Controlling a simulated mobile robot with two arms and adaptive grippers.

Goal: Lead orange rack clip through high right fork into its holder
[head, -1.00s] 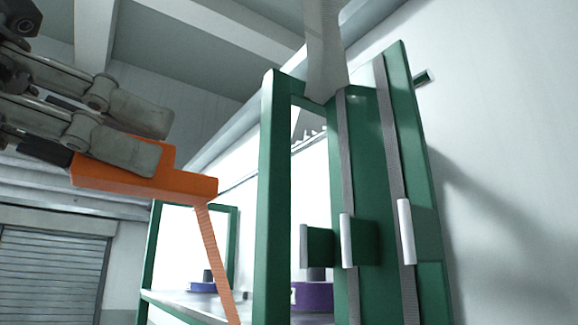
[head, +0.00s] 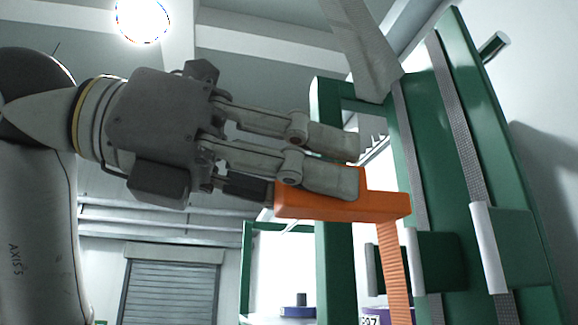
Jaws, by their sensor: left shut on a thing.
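My left gripper (head: 349,161) comes in from the left and is shut on the orange rack clip (head: 345,206), holding it in the air. The clip lies nearly level, with part hidden behind the fingers. An orange webbing strap (head: 394,265) hangs from its right end and runs out of the bottom of the picture. The clip's right end overlaps the green rack (head: 423,129) in the picture; I cannot tell whether they touch. A pale grey slanted piece (head: 359,45) shows at the top of the rack; whether it is the fork is unclear. My right gripper is not in view.
Grey straps run down the rack's face, passing pale-edged green brackets (head: 487,248). A short metal peg (head: 494,47) sticks out at the upper right. A purple spool (head: 375,316) is partly visible below. A shutter door (head: 172,289) stands far back.

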